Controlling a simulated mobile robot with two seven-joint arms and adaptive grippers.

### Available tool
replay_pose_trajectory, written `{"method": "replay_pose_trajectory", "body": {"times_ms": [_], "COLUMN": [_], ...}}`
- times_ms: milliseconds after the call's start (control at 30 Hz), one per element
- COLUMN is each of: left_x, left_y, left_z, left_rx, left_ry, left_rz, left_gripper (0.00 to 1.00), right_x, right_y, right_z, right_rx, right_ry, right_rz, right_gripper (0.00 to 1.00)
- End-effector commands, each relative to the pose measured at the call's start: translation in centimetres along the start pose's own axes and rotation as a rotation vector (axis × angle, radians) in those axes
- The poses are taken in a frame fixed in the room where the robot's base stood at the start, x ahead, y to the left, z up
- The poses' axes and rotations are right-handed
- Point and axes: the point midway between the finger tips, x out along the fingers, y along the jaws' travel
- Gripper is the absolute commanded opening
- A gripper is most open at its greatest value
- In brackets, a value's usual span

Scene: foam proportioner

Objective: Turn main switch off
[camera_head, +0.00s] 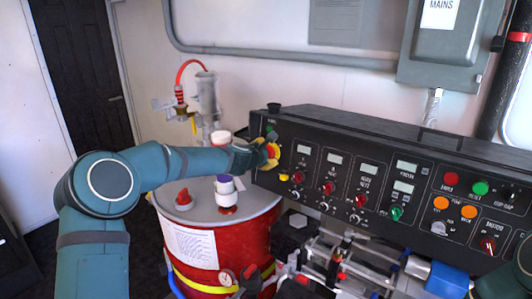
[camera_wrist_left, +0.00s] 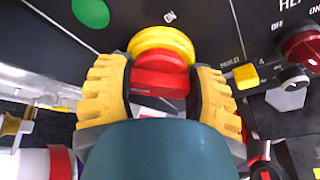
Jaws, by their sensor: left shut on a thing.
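The main switch (camera_wrist_left: 160,76) has a red handle on a round yellow base and sits on the black control panel (camera_head: 330,137). In the head view my left gripper (camera_head: 270,154) is at the panel's left end and largely covers the switch. I cannot tell exactly where the handle points. A teal part of my right arm is at the lower right edge, with its gripper out of view.
A red drum (camera_head: 188,245) stands below my left arm. A green button (camera_wrist_left: 91,12) and a yellow selector (camera_wrist_left: 246,76) flank the switch. Several displays and knobs fill the panel to the right. A grey MAINS box (camera_head: 440,50) hangs on the wall.

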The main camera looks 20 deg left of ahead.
Motion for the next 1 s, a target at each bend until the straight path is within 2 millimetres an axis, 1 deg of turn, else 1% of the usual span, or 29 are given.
{"method": "replay_pose_trajectory", "body": {"times_ms": [533,567,600,633,1000], "left_x": [0.02,0.02,0.02,0.02,-0.26], "left_y": [-0.04,-0.04,-0.04,-0.04,0.03], "left_z": [-0.11,-0.12,-0.12,-0.11,-0.07], "left_rx": [-0.023,-0.023,-0.023,-0.023,-0.021], "left_ry": [0.002,0.002,0.002,0.002,0.001], "left_rz": [-0.006,-0.006,-0.006,-0.006,-0.005], "left_gripper": [0.21,0.69,0.83,0.89,0.89], "right_x": [-0.10,-0.10,-0.10,-0.10,-0.10], "right_y": [-0.04,-0.04,-0.04,-0.04,-0.04], "right_z": [-0.05,-0.05,-0.05,-0.05,-0.03], "right_rx": [0.000,0.000,0.000,0.000,0.000], "right_ry": [0.001,0.001,0.001,0.001,0.001], "right_rz": [0.000,0.000,0.000,0.000,0.000], "right_gripper": [0.47,0.47,0.47,0.47,0.47]}}
